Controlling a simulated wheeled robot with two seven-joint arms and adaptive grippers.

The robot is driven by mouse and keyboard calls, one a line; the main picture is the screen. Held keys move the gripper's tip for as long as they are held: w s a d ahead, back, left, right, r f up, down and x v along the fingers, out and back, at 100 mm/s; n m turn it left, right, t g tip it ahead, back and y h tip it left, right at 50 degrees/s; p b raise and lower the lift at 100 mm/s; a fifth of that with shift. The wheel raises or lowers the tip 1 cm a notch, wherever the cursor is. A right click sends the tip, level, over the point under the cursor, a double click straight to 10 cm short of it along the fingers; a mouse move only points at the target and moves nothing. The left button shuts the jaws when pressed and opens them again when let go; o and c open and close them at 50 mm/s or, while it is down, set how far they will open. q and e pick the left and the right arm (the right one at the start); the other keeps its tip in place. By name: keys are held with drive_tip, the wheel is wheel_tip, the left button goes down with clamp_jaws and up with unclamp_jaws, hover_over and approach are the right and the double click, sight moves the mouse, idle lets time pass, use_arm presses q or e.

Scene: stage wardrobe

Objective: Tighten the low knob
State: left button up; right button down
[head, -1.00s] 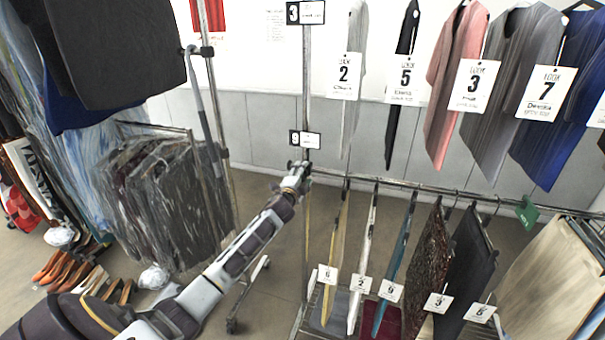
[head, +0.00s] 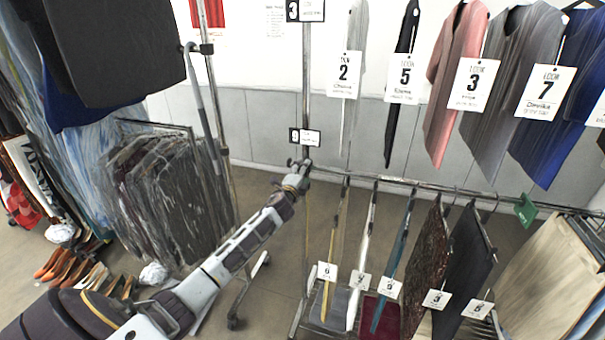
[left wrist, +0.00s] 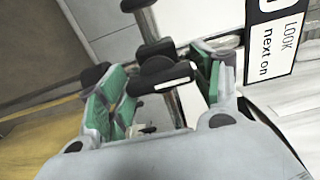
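A dark knob (left wrist: 160,72) with a pale strip on its edge sits at the rail joint on the upright post (left wrist: 147,22). In the left wrist view it lies between the green-padded fingers of my left gripper (left wrist: 160,88). The fingers stand apart on either side, with a visible gap on the right; contact on the left is unclear. In the head view my left gripper (head: 297,178) is at the post just below a small number card, and mostly hides the knob. My right gripper is not in view.
The number card (head: 305,137) is close above the gripper; a LOOK card (left wrist: 275,40) is beside the right finger. A horizontal rail (head: 420,183) with hanging garments runs right from the joint. A rack of dark garments (head: 165,200) stands left. Shoes (head: 75,272) lie on the floor.

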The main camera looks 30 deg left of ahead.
use_arm(q)
drive_tip(key=shift+o, duration=0.9)
drive_tip(key=v, duration=1.2)
idle(0.3)
drive_tip(key=shift+r, duration=0.1)
idle(0.7)
